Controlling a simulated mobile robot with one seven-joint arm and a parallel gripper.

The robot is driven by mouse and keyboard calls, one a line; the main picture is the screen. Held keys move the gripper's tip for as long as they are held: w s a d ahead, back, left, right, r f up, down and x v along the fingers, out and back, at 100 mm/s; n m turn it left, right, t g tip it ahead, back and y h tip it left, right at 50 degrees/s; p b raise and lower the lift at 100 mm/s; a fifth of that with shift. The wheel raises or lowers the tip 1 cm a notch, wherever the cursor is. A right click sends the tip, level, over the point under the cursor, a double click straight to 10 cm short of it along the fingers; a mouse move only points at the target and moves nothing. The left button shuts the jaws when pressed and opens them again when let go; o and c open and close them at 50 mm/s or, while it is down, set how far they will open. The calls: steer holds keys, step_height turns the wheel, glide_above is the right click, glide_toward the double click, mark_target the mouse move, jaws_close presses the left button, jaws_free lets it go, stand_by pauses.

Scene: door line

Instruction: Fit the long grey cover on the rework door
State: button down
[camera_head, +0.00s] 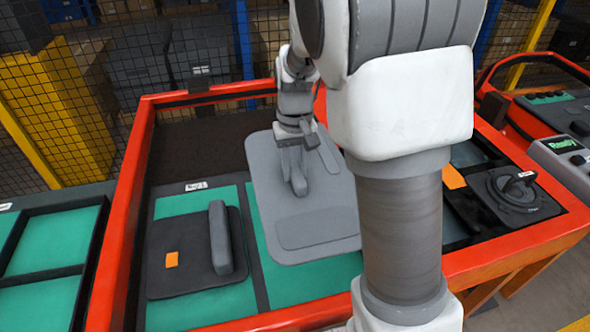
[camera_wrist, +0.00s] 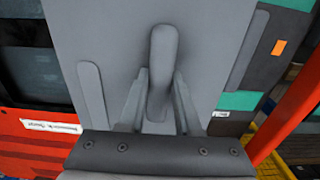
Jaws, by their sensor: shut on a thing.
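A large grey panel (camera_head: 270,200) with rounded corners lies across the middle of a red-orange frame (camera_head: 118,240). A raised grey handle stands at its middle, and a long raised strip (camera_head: 318,228) runs near its lower edge. My gripper (camera_head: 293,165) is shut on the handle; the wrist view shows the handle (camera_wrist: 162,65) between both fingers (camera_wrist: 158,100). I cannot tell whether the panel rests or hangs slightly above. To its left, a dark plate (camera_head: 190,272) carries a long grey bar (camera_head: 220,238) and an orange tag. My arm hides the panel's right side.
Green-floored trays (camera_head: 45,250) lie at the left. A dark unit with a round knob (camera_head: 513,190) sits at the frame's right. A box with a green-lit "Ready" display (camera_head: 563,143) stands beyond it. Mesh fencing and yellow posts stand behind.

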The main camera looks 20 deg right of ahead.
mark_target(295, 167)
step_height(295, 167, up, 7)
steer(key=p, duration=0.5)
steer(key=shift+f, duration=0.1)
